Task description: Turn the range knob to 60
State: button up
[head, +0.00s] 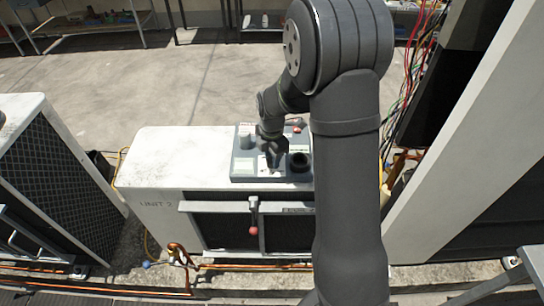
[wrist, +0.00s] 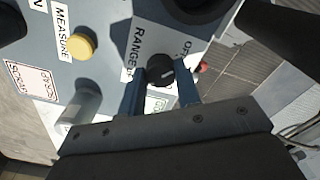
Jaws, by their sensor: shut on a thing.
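The range knob (wrist: 158,66) is a small black round knob with a light mark, on a pale plate beside the printed word RANGE. My gripper (wrist: 161,78) is shut on it, with one blue-grey finger on each side. The word OFF is partly seen to the right of the knob. A greenish marking shows between the fingers below the knob, too small to read, and I cannot tell the exact setting. In the head view my gripper (head: 271,160) reaches down onto the grey control panel (head: 243,175), and hides the knob.
The panel sits on a white condenser (head: 155,160) marked UNIT 2. A yellow button (wrist: 81,47) labelled MEASURE and a grey cylinder (wrist: 88,97) stand near the knob. A dark round socket (head: 299,161) is on the panel's right. A red-ended lever (head: 253,229) hangs in front.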

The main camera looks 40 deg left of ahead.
jog(key=shift+m, duration=0.3)
jog(key=m, duration=1.4)
jog(key=shift+m, duration=2.7)
jog(key=o, duration=1)
notch_tip(320, 180, up, 18)
jog(key=shift+f, duration=0.25)
